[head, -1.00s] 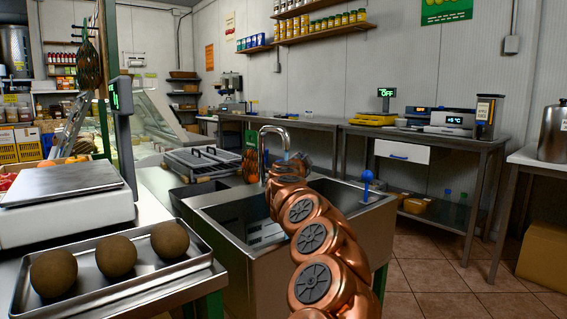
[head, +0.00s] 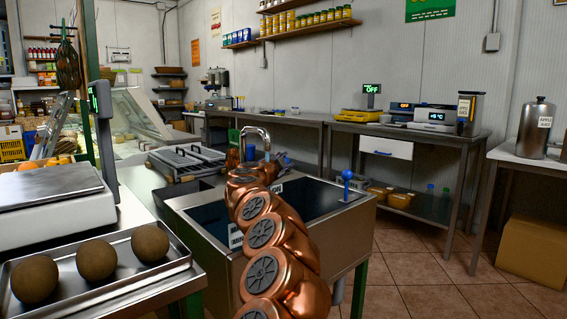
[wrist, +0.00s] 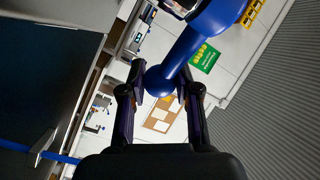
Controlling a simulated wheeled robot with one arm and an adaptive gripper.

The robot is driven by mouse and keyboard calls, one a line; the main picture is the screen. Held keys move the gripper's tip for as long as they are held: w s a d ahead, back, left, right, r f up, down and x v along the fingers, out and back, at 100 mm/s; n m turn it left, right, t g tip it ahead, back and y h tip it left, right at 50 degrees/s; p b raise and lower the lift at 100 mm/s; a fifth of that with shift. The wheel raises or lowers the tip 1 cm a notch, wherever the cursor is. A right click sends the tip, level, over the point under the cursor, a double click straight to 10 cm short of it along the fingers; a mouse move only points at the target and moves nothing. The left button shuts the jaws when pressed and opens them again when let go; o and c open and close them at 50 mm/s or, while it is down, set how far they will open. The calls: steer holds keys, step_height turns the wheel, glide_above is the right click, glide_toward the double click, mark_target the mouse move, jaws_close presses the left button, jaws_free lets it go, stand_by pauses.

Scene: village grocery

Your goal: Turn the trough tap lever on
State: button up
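The steel trough (head: 345,222) stands in the middle of the head view, with a curved steel tap (head: 258,132) at its back. In the wrist view a blue lever (wrist: 185,52) comes down from the upper right and ends in a round ball. My gripper (wrist: 160,72) is open, with the ball between its fingertips; I cannot tell whether they touch it. A separate blue knob on a stem (head: 347,178) stands on the trough's right rim.
A tray (head: 105,278) of round brown fruit and a scale (head: 50,188) are at the near left. A bench (head: 440,145) with scales runs behind the trough.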

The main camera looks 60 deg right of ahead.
steer(key=o, duration=0.5)
steer(key=shift+c, duration=0.2)
steer(key=shift+a, duration=0.15)
steer(key=s+a, duration=0.2)
steer(key=a, duration=0.9)
steer(key=shift+a, duration=0.3)
stand_by(0.4)
